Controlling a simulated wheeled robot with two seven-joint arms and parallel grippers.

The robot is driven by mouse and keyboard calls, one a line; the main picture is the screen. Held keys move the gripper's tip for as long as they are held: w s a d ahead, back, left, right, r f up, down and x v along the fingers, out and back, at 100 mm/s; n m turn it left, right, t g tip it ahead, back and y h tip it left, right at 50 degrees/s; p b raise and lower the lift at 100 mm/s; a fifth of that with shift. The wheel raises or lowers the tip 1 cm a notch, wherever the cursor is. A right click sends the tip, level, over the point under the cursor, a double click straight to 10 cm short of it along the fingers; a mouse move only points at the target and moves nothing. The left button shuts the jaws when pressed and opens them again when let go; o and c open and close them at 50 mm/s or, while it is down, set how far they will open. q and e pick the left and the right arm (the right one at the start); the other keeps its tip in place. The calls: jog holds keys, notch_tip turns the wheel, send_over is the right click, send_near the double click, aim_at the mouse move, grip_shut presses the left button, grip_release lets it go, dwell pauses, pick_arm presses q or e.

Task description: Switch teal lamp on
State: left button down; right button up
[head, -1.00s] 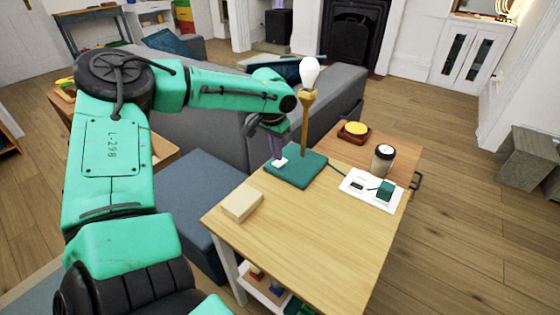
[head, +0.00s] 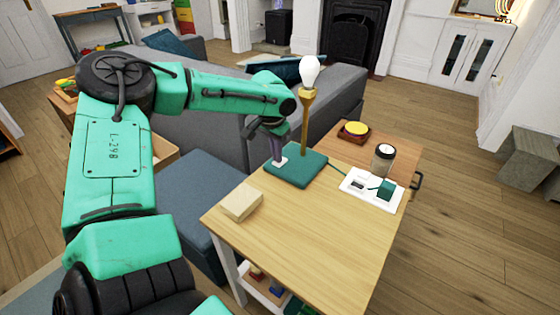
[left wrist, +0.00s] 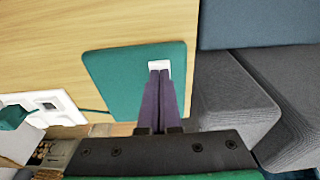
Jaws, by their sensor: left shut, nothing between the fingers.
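The teal lamp has a square teal base (head: 296,172), a brass stem (head: 306,125) and a bare white bulb (head: 310,72). It stands upright at the far left edge of the wooden table. I cannot tell whether the bulb is lit. A small white switch (head: 280,163) sits on the base's left part; it shows in the left wrist view (left wrist: 155,65) too. My left gripper (head: 276,157) is shut and empty, its fingertips (left wrist: 160,74) at the switch, touching it or just above. They partly cover it. My right gripper is not in view.
A white socket strip (head: 362,196) with a teal plug (head: 385,189) lies to the right, joined to the base by a cord. A lidded cup (head: 383,161), a yellow button (head: 356,128) and a beige block (head: 241,204) are nearby. The table's front (head: 320,240) is clear.

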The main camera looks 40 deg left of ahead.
pick_arm(q)
jog(key=shift+f, duration=0.35)
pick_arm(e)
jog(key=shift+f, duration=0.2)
pick_arm(q)
jog(key=shift+r, duration=0.25)
notch_tip(320, 180, up, 2)
jog(key=p, duration=0.2)
jog(key=shift+r+p, duration=0.2)
jog(key=shift+p, duration=0.15)
jog(key=shift+r+p, duration=0.55)
notch_tip(320, 180, up, 3)
jog(key=p, duration=0.3)
jog(key=shift+r, duration=0.1)
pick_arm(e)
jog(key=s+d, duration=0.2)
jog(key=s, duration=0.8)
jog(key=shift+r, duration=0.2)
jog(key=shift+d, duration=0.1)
